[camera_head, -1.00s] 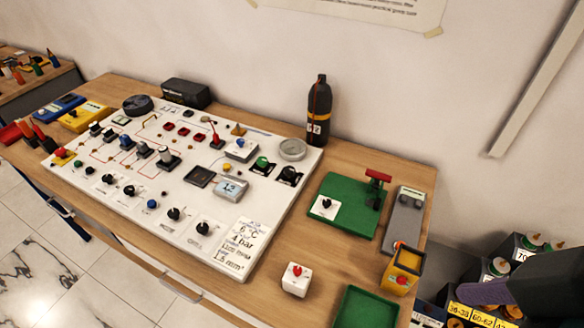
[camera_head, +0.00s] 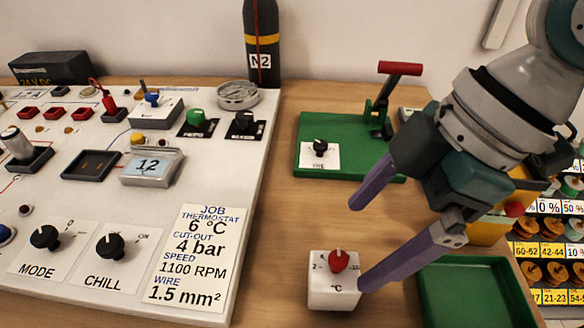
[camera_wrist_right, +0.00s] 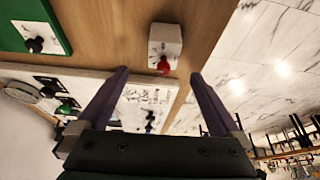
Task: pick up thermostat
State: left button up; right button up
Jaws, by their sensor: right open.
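The thermostat, a small white box with a red knob and a °C scale (camera_head: 334,293), stands on the wooden table at the front. It also shows in the wrist view (camera_wrist_right: 166,40), upper middle, beyond the fingertips. My right gripper (camera_head: 361,245) is open and empty, with its two purple fingers spread. In the head view its nearer fingertip overlaps the right side of the box; I cannot tell whether they touch. In the wrist view the box lies ahead of the gap between the fingers (camera_wrist_right: 160,74). My left gripper is not in view.
A large white panel (camera_head: 262,200) with knobs and a job card lies to the left. A green board (camera_head: 350,130) with a red-handled lever stands behind. A green tray (camera_head: 470,300) sits right of the thermostat. Bare table lies between panel and green board.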

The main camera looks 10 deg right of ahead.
aim_at(335, 273)
jog(key=x, duration=0.8)
jog(key=shift+s+d+f+b, duration=0.15)
jog(key=shift+s+d+b, duration=0.05)
jog(key=shift+s+b, duration=0.2)
jog(key=shift+w+a+f, duration=0.1)
jog(key=shift+a+f, duration=0.05)
jog(key=shift+f, duration=0.25)
grip_shut()
